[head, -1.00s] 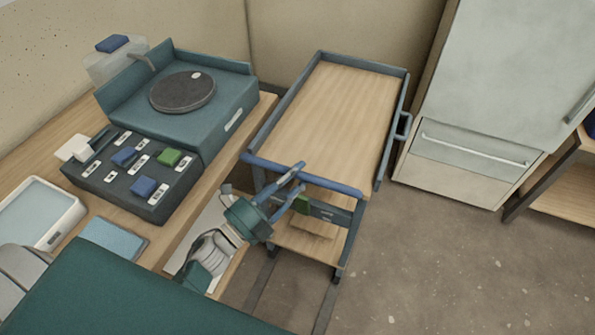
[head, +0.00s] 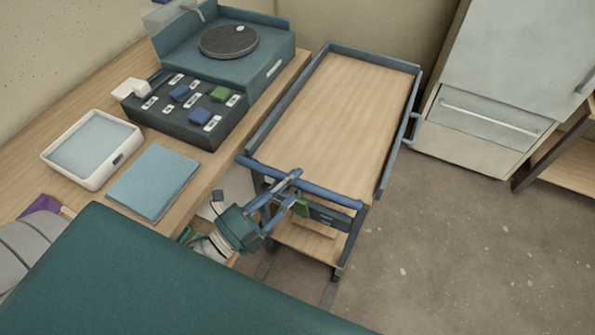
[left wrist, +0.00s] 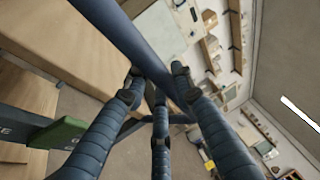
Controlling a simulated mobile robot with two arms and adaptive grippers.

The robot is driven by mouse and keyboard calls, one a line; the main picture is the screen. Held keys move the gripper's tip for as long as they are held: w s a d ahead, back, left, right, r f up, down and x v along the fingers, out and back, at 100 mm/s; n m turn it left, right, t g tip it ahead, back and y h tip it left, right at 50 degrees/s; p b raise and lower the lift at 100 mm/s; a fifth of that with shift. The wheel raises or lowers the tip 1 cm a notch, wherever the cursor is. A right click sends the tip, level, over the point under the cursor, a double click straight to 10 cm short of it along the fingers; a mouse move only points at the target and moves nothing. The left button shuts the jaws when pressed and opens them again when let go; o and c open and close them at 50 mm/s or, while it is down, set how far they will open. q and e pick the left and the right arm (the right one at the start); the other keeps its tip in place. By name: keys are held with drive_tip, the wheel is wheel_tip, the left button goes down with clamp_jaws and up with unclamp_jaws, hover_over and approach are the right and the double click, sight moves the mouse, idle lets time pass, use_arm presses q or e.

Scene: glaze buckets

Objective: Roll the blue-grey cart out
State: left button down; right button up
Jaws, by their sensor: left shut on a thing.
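The blue-grey cart (head: 383,165) has a wooden top with a raised rim and a lower wooden shelf. It stands at the centre of the head view, beside the counter. My left gripper (head: 295,183) is shut on the cart's near handle bar (head: 335,199), left of the bar's middle. In the left wrist view the fingers (left wrist: 156,88) close around the dark blue bar (left wrist: 118,32). A green piece (head: 301,208) sits on a dark crossbar under the handle; it also shows in the left wrist view (left wrist: 60,132). My right gripper is not in view.
The counter (head: 283,88) runs close along the cart's left, with a wheel unit (head: 270,68), button panel (head: 155,128), white tray (head: 77,178) and blue pad (head: 152,182). A pale cabinet (head: 490,115) stands right of the cart. Bare floor (head: 455,260) lies at the lower right.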

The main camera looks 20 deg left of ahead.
use_arm(q)
drive_tip(key=shift+s, duration=0.95)
drive_tip(key=c, duration=1.4)
unclamp_jaws()
drive_tip(key=v, duration=1.2)
drive_tip(key=shift+a+f, duration=0.1)
